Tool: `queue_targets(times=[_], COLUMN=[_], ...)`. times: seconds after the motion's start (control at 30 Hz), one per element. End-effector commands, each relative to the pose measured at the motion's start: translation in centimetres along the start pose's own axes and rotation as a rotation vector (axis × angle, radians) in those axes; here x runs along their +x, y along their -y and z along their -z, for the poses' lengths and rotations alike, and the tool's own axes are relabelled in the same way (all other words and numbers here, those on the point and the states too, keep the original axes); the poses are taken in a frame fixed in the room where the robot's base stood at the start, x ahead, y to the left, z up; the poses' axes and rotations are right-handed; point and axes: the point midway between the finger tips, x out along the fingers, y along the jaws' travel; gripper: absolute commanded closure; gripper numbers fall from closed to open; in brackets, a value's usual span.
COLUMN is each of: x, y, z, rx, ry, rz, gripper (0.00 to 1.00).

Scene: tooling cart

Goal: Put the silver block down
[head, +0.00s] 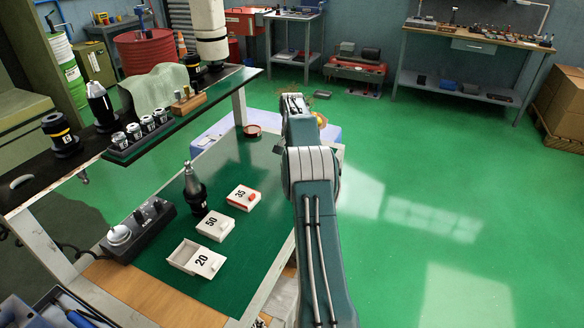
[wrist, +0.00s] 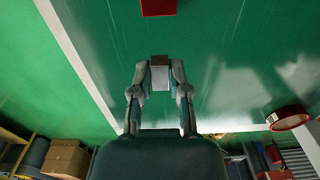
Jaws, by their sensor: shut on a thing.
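The silver block (wrist: 160,80) is between the two fingertips of my gripper (wrist: 160,76) in the wrist view. A darker brownish face or piece shows at its far end; I cannot tell which. My gripper is shut on the block, above or near the green top of the cart (wrist: 210,50). The gap beneath the block cannot be judged. In the head view my arm hides the fingertips and the block, over the right side of the green top (head: 160,250).
A round red-rimmed dish (wrist: 288,117) lies on the cart, also in the head view (head: 252,131). A red object (wrist: 158,7) shows at the wrist view's top. Numbered boxes (head: 214,226), a dark tool holder (head: 194,190) and a control box (head: 138,224) stand left of my arm.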

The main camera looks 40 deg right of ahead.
Motion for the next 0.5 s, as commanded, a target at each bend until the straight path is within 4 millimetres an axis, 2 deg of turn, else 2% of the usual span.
queue_targets(times=[0.1, 0.3, 0.5], x=[0.7, 3.4, 3.5], y=[0.2, 0.2, 0.2], z=[0.4, 0.3, 0.3], rx=[0.0, 0.0, 0.0], ry=[0.0, 0.0, -0.001], rz=[0.0, 0.0, 0.001], gripper=[1.0, 1.0, 1.0])
